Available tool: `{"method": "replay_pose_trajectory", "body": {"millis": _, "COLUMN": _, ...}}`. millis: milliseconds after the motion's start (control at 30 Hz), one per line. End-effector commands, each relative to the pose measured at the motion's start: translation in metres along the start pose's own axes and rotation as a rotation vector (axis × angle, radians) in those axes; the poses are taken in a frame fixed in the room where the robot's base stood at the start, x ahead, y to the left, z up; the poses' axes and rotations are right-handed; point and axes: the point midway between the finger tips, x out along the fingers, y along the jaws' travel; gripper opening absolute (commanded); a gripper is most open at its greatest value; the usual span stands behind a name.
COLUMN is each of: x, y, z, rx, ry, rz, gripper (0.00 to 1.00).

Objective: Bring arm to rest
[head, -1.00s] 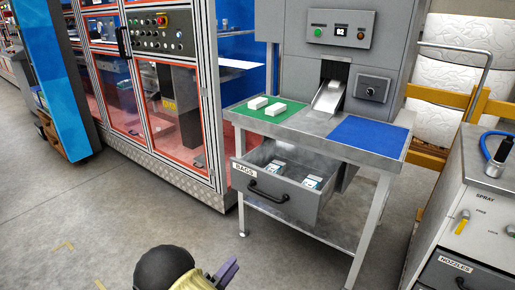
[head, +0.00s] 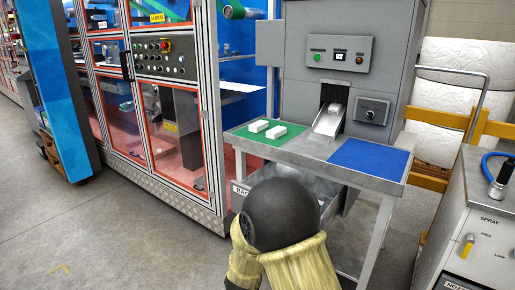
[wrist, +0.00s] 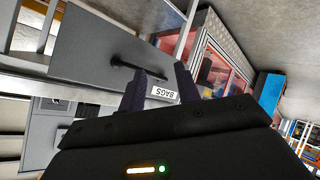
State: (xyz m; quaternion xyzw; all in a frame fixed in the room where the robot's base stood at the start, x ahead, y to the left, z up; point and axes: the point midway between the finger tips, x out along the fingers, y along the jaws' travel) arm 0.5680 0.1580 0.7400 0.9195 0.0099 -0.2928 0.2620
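My gripper (wrist: 160,82) shows in the wrist view with its two dark fingers apart and nothing between them. Beyond them is the grey front of the bags drawer (wrist: 90,48), with its black handle (wrist: 122,63) and a white BAGS label (wrist: 164,94) seen upside down. I cannot tell whether the fingers touch the drawer front. In the head view, my black arm joint and yellow sleeve cover most of the drawer (head: 262,174), which is pulled out under the bench. Its contents are hidden there. The gripper itself is not visible in the head view.
The bench carries a green mat (head: 246,137) with two white boxes (head: 266,129), and a blue mat (head: 368,155). A grey machine (head: 335,50) stands behind. A caged machine (head: 150,90) is at left, a spray cabinet (head: 475,220) at right.

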Motion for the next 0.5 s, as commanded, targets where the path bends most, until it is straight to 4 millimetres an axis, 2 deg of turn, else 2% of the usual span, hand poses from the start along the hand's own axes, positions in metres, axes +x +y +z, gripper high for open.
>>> {"method": "replay_pose_trajectory", "body": {"millis": 33, "x": -0.007, "y": 0.013, "z": 0.002, "rx": 0.052, "ry": -0.021, "rz": -0.051, "gripper": 0.33}}
{"method": "replay_pose_trajectory", "body": {"millis": 167, "x": -0.030, "y": 0.035, "z": 0.016, "rx": 0.163, "ry": -0.102, "rz": -0.185, "gripper": 0.33}}
{"method": "replay_pose_trajectory", "body": {"millis": 267, "x": -0.054, "y": 0.052, "z": 0.035, "rx": 0.235, "ry": -0.188, "rz": -0.266, "gripper": 0.33}}
{"method": "replay_pose_trajectory", "body": {"millis": 500, "x": -0.118, "y": 0.089, "z": 0.092, "rx": 0.355, "ry": -0.431, "rz": -0.357, "gripper": 0.33}}
